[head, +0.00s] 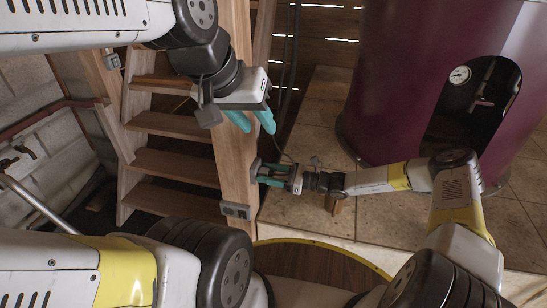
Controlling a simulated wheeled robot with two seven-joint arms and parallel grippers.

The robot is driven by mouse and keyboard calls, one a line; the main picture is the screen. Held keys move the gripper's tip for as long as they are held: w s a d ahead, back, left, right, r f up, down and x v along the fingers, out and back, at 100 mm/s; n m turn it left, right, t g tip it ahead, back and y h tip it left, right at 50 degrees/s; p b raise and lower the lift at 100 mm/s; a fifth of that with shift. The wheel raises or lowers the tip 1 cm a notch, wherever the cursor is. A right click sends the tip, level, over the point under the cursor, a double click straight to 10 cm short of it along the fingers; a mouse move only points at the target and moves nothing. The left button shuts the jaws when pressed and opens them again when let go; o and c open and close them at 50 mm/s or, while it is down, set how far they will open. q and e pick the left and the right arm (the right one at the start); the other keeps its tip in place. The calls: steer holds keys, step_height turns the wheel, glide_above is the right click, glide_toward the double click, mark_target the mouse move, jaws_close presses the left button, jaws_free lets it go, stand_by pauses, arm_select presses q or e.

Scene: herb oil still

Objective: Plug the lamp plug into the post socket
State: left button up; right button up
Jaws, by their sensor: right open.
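A grey socket box (235,210) is fixed low on the wooden post (233,150). A small dark grey piece (256,164) sits at the post's right edge, by the teal fingertips of my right gripper (270,175). I cannot tell whether it is the lamp plug or a fitting. My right gripper is open and points left at the post. A thin dark cable (283,85) hangs down behind and passes near that gripper. My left gripper (251,121) is higher, in front of the post, with its teal fingers apart and nothing visible between them.
Wooden stairs (174,160) rise left of the post. Another small grey box (112,61) is on the left stair post. A large maroon still (410,80) with a gauge (460,75) stands at the right. Tiled floor (315,215) lies between post and still.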

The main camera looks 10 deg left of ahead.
stand_by(0.4)
jaws_close()
steer(key=shift+d, duration=0.2)
steer(key=shift+s+d, duration=0.1)
steer(key=shift+d, duration=2.75)
